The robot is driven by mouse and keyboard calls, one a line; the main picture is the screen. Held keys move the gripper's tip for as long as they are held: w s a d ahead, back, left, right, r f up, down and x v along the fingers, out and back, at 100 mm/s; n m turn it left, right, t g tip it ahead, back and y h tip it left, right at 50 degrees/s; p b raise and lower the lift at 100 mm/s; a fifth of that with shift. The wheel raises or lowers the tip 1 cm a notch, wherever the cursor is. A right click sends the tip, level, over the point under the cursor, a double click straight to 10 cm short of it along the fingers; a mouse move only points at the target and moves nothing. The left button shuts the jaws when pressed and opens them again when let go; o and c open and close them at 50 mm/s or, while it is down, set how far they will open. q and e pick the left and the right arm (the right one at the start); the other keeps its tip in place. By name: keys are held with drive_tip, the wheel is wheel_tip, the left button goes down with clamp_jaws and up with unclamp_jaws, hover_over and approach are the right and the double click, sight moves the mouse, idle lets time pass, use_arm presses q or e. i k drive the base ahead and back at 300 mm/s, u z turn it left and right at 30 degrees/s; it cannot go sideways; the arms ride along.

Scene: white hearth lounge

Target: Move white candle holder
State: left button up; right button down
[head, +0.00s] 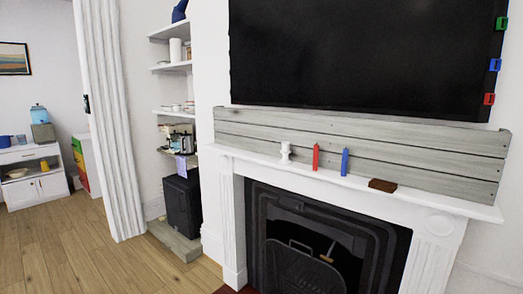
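The white candle holder (285,152) stands upright on the left part of the white mantel shelf (245,157) above the fireplace, in the head view. It is small, with a narrow stem and wider ends. A red candle (315,157) and a blue candle (345,162) stand upright to its right, apart from it. Neither of my grippers shows in the head view.
A dark brown block (382,185) lies on the mantel right of the candles. A large black screen (365,55) hangs above grey boards (400,150). The dark fireplace (268,205) is below. Wooden floor (90,250) is clear at left; wall shelves (172,67) stand beyond.

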sight(285, 161)
drive_tip(key=u, duration=0.55)
drive_tip(key=i, duration=1.5)
drive_tip(key=z, duration=0.55)
